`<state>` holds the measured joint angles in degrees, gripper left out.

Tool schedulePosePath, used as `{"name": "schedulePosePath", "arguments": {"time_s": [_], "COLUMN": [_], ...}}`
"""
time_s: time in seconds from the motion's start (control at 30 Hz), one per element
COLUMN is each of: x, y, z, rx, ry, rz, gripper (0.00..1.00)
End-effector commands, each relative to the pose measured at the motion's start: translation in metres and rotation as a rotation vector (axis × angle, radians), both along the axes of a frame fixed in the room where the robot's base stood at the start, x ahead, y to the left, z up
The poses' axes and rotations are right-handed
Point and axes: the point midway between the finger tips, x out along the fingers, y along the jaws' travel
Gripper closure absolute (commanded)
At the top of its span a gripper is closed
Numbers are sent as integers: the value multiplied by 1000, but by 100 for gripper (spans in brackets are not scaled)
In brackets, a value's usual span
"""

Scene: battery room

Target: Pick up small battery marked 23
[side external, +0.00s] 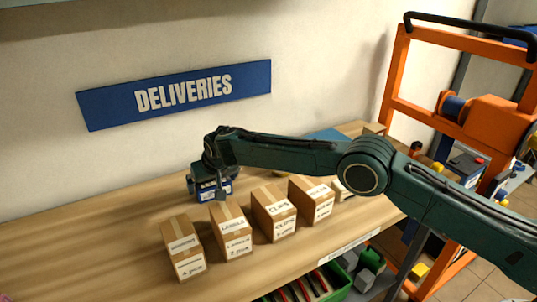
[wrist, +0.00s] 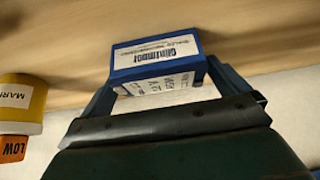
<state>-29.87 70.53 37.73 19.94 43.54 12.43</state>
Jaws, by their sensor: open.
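A small blue battery-like block (side external: 213,193) with white labels stands on the wooden shelf, behind the row of cardboard boxes. It also shows in the wrist view (wrist: 155,50), with printed text on two faces. I cannot read a 23 on it. My gripper (side external: 209,183) is over the block from above. In the wrist view my gripper (wrist: 165,82) is open, with one finger on each side of the block. I cannot tell whether either finger touches it. The block's lower part is partly hidden in the side view.
Several cardboard boxes (side external: 231,233) stand in a row in front of the block. A wall with a DELIVERIES sign (side external: 180,95) is behind.

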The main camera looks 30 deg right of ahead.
Motion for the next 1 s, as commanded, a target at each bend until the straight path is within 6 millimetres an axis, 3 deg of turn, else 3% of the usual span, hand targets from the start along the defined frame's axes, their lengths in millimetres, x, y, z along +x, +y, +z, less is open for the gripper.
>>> {"name": "schedulePosePath", "arguments": {"time_s": [0.57,0.6,0.87,1.0], "x": [1,1,1,2], "y": [0,0,0,0], "z": [-2,-2,-2,1], "rx": [0,0,0,3], "ry": [0,0,0,-5], "rz": [0,0,0,-1], "gripper": [0,2,53,53]}}
